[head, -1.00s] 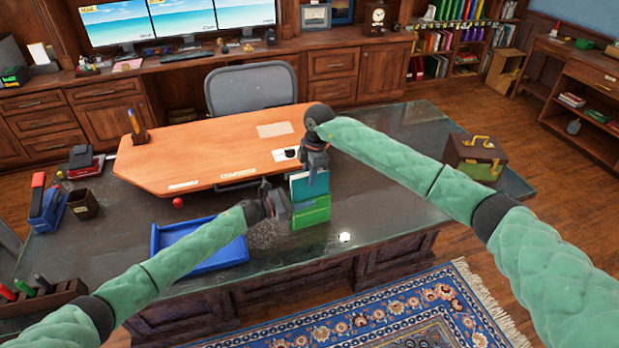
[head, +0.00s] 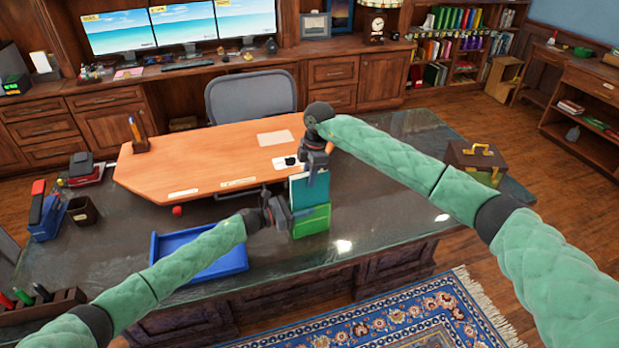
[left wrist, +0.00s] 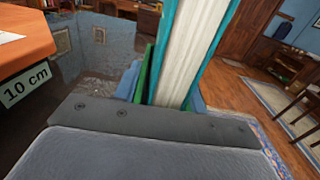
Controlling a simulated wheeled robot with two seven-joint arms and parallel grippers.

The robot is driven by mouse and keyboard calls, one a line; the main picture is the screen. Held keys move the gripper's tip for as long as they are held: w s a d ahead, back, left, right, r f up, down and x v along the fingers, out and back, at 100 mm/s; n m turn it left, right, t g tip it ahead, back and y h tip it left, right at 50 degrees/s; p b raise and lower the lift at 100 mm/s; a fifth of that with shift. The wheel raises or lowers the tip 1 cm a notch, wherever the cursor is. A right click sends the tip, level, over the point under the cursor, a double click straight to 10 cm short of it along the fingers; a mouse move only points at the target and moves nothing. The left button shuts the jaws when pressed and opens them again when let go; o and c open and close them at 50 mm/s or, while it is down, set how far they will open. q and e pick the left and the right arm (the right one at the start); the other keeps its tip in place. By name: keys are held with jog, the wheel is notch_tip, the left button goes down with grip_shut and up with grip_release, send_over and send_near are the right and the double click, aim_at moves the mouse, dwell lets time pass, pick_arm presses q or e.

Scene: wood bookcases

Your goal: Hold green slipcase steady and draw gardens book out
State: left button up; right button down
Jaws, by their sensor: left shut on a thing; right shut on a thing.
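The green slipcase (head: 312,222) stands upright near the front edge of the dark desk. The teal gardens book (head: 309,191) sticks up out of its top, its lower part hidden inside. My left gripper (head: 284,213) is shut on the slipcase from its left side. My right gripper (head: 317,166) comes from above and is shut on the book's top. In the left wrist view, the book's pale pages (left wrist: 190,50) show between teal covers, and a strip of the green slipcase (left wrist: 142,76) shows beside them.
A blue tray (head: 235,262) lies left of the slipcase, below my left arm. A wooden desk board (head: 210,160) is behind it. A brown case with a yellow handle (head: 474,157) stands at the right. The desk surface right of the slipcase is clear.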

pick_arm(q)
jog(key=shift+f, duration=0.1)
pick_arm(e)
jog(key=shift+r, duration=1.5)
jog(key=shift+r, duration=0.1)
jog(key=shift+r, duration=1.8)
pick_arm(q)
jog(key=o, duration=1.1)
jog(key=shift+o, duration=0.2)
